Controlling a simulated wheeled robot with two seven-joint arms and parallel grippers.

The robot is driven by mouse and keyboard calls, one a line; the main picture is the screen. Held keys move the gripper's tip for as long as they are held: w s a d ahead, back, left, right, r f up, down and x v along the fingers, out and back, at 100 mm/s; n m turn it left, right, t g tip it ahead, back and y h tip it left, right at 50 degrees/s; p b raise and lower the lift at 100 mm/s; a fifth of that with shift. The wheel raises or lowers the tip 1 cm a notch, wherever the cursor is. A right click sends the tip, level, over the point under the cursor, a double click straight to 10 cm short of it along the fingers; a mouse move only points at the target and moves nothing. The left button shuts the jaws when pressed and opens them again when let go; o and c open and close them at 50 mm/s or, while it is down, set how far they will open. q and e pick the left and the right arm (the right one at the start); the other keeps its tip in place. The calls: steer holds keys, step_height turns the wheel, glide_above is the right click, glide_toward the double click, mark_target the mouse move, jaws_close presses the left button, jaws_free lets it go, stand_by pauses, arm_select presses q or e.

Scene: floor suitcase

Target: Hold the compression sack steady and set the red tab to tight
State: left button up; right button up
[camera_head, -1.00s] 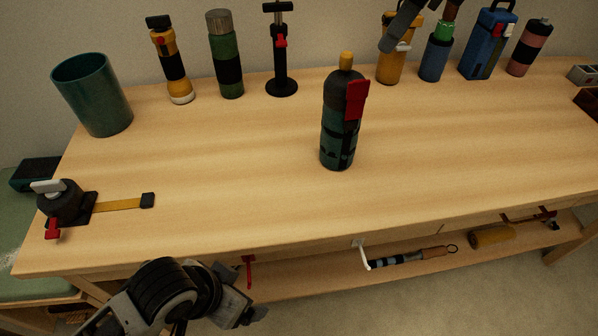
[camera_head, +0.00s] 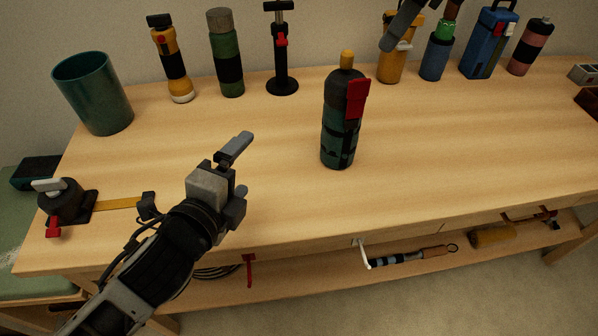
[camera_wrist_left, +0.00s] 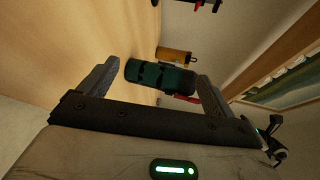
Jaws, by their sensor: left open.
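The compression sack appears to be the upright dark teal and black cylinder (camera_head: 337,135) with a yellow top, standing mid-table. Its red tab (camera_head: 356,98) hangs at the upper right side. My left gripper (camera_head: 243,165) is open and empty, left of the sack and apart from it, fingers pointing toward it. In the left wrist view the sack (camera_wrist_left: 160,75) shows beyond and between the spread fingers, with a bit of red (camera_wrist_left: 187,99) beside it. A dark grey part at the top, seemingly my right gripper (camera_head: 402,27), is cut off; its fingertips are unclear.
A teal cup (camera_head: 92,95), a yellow flashlight (camera_head: 172,65), a green bottle (camera_head: 226,60) and a black stand (camera_head: 281,60) line the back left. More containers, including a blue box (camera_head: 487,45), stand back right. A black clamp (camera_head: 65,203) with yellow strap lies front left. The table around the sack is clear.

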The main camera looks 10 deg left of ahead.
arm_select(q)
steer(key=d+r+m+t+h, duration=0.3)
steer(key=d+r+m+h, duration=0.45)
steer(key=m, duration=0.85)
steer(key=m+g+y, duration=0.1)
steer(key=m+y, duration=0.2)
glide_toward(341, 121)
step_height(341, 121, down, 2)
steer(key=s+a, duration=0.2)
steer(key=x, duration=1)
steer(key=f+x, duration=0.1)
steer(key=x, duration=0.4)
steer(key=shift+w+d, duration=0.1)
steer(key=shift+w, duration=0.2)
